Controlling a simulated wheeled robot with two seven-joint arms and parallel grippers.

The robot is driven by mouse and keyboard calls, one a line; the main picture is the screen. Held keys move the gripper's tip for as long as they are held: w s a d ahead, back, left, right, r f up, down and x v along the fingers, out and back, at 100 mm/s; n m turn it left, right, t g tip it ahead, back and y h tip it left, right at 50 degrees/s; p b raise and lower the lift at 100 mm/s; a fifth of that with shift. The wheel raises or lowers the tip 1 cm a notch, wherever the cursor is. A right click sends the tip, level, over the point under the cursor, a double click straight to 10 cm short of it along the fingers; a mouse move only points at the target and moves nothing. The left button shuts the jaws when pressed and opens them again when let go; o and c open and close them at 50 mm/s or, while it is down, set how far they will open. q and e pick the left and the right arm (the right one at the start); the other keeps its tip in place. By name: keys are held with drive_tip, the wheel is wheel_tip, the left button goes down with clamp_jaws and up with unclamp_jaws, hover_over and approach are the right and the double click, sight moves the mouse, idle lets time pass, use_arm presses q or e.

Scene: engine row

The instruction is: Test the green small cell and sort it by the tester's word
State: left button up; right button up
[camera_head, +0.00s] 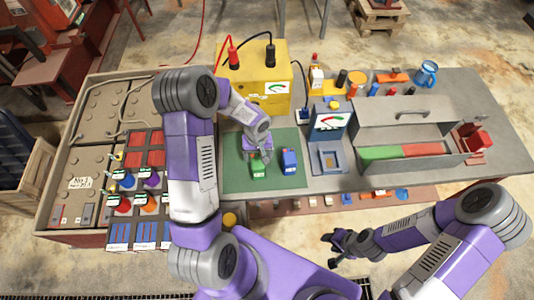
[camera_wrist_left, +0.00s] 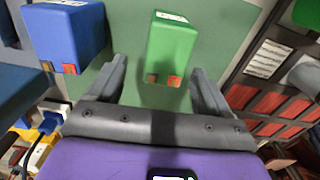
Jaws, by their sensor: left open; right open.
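The green small cell (camera_head: 258,168) stands on a green mat (camera_head: 235,178). In the left wrist view the green cell (camera_wrist_left: 172,48) lies between the two open fingers of my left gripper (camera_wrist_left: 160,88), with a gap on each side. My left gripper (camera_head: 257,152) is just over the cell in the head view. The tester (camera_head: 329,122) is blue with a dial screen and a grey base holding a slot (camera_head: 330,160). The bin (camera_head: 415,150) has a green part and a red part. My right gripper (camera_head: 338,245) is open and empty, in front of the bench.
A blue cell (camera_head: 289,161) stands just right of the green cell; it also shows in the left wrist view (camera_wrist_left: 68,35). A yellow charger (camera_head: 265,75) is behind the mat. A rack of red and blue blocks (camera_head: 140,190) is at left. A blue mug (camera_head: 426,73) stands at the back right.

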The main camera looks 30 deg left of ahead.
sight(254, 164)
use_arm(q)
drive_tip(key=s, duration=0.3)
drive_tip(key=shift+f, duration=0.4)
drive_tip(key=shift+s+f, duration=0.1)
drive_tip(key=shift+f, duration=0.25)
drive_tip(key=f, duration=0.1)
drive_tip(key=w+f, duration=0.2)
drive_tip(key=shift+d+f+p, duration=0.25)
drive_tip(key=shift+f+p, duration=0.15)
drive_tip(key=shift+s+f, duration=0.35)
drive_tip(key=shift+f, duration=0.15)
drive_tip(key=shift+w+f, duration=0.15)
drive_tip(key=shift+w, duration=0.1)
drive_tip(key=shift+c, duration=0.2)
drive_tip(key=shift+s, duration=0.1)
drive_tip(key=c, duration=0.7)
clamp_jaws()
use_arm(e)
drive_tip(key=shift+s+r, duration=0.35)
drive_tip(key=shift+s, duration=0.25)
drive_tip(key=shift+s+r, duration=0.3)
drive_tip(key=shift+s, duration=0.3)
